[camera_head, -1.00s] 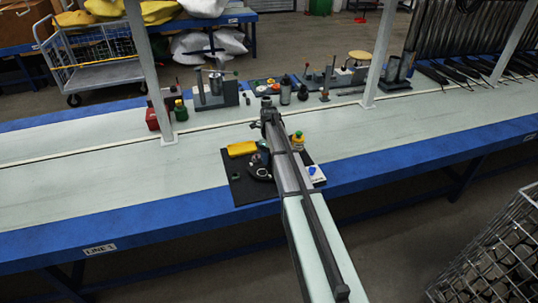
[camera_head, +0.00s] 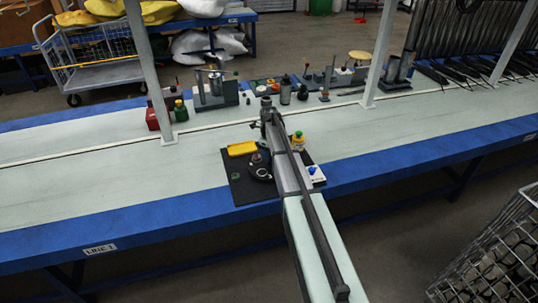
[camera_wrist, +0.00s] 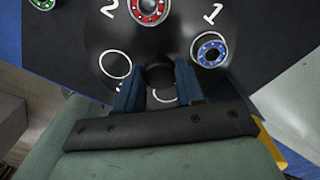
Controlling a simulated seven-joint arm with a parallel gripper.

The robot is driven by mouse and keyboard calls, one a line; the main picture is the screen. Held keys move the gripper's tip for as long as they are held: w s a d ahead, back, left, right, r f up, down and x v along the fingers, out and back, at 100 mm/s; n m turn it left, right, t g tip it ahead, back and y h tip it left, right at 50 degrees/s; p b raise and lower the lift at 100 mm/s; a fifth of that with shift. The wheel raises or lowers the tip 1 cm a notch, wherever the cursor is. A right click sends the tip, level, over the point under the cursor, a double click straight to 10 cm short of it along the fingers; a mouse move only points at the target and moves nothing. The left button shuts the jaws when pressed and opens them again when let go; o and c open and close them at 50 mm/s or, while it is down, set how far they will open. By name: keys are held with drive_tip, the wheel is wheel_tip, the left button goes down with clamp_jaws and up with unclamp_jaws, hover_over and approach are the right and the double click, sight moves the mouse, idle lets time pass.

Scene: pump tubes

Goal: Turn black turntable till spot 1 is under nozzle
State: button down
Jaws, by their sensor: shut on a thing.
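The black turntable (camera_head: 262,174) lies on a dark mat in the head view, partly hidden by my arm. In the wrist view its dark face (camera_wrist: 90,40) carries white digits 1 and 2 and outlined white circles. A blue-ringed bearing (camera_wrist: 210,50) lies by the digit 1, and a red-ringed bearing (camera_wrist: 148,9) by the digit 2. My gripper (camera_wrist: 160,82) is shut on a dark round knob (camera_wrist: 159,74) between its two blue fingers. One white circle near the fingers looks empty; another is partly hidden by them. I cannot make out the nozzle clearly.
A yellow block (camera_head: 242,148) lies at the back of the dark mat (camera_head: 247,192). The pale bench is clear to the left.

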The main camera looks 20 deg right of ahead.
drive_tip(key=shift+m, duration=4.5)
drive_tip(key=c, duration=0.7)
unclamp_jaws()
wheel_tip(320, 180, up, 14)
